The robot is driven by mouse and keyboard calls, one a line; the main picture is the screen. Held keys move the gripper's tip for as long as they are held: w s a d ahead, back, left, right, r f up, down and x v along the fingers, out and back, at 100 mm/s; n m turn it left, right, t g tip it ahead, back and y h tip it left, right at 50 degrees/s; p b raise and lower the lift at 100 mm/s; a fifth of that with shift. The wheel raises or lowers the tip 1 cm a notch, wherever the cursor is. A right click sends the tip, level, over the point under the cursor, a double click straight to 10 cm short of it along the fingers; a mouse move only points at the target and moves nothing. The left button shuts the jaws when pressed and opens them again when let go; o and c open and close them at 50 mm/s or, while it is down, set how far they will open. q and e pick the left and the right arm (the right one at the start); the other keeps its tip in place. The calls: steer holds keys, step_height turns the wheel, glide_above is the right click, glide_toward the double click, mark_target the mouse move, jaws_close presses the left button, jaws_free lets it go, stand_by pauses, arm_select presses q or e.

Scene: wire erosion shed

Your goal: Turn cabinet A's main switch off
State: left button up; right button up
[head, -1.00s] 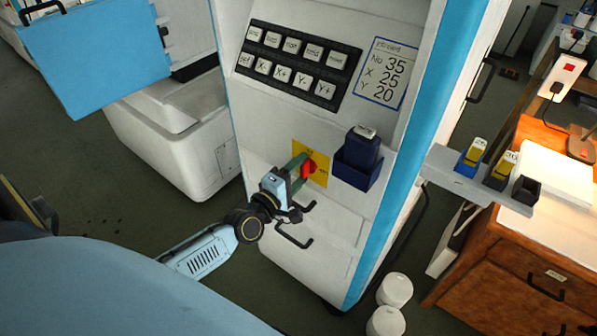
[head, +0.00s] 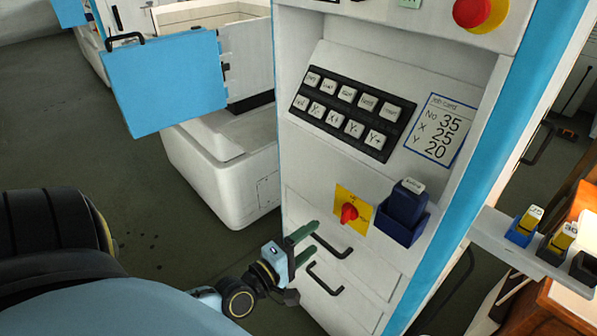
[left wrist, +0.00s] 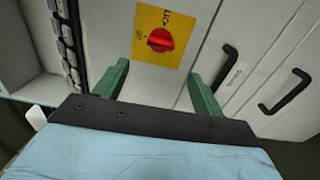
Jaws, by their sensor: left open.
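The main switch is a red rotary knob (head: 349,212) on a yellow plate (head: 341,194), low on the white cabinet front (head: 296,165). In the left wrist view the red knob (left wrist: 160,40) lies roughly crosswise, its left end towards a small mark at the plate's left edge; another mark is at the upper right. My right gripper is not seen.
A dark blue holder (head: 402,221) with a blue block stands right of the switch. Black handles (head: 326,276) jut out below. A keypad (head: 352,115) and job card (head: 436,130) are above. A red stop button (head: 471,11) is higher up. A shelf (head: 520,258) projects at right.

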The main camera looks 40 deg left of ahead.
arm_select(q)
steer(key=shift+s+a, duration=0.15)
steer(key=shift+s, duration=1.2)
steer(key=s+f+m+g, duration=0.3)
steer(key=f, duration=0.6)
steer(key=s+f+m+g, duration=0.3)
steer(key=s+f+m, duration=0.1)
steer(key=f, duration=0.6)
steer(key=s+f+m+g, duration=0.2)
steer(key=s+f+m, duration=0.1)
steer(key=f, duration=0.6)
steer(key=s+d+f+m+g, duration=0.3)
steer(key=s+f, duration=0.4)
steer(key=s, duration=0.3)
steer(key=s+d+f+m+g+y, duration=0.1)
steer(key=s+d+f+m+g, duration=0.1)
steer(key=s+f+m+g, duration=0.4)
steer(key=s+f, duration=0.1)
steer(key=s, duration=0.4)
steer(key=shift+s+d+m, duration=0.15)
steer(key=shift+d+m, duration=0.25)
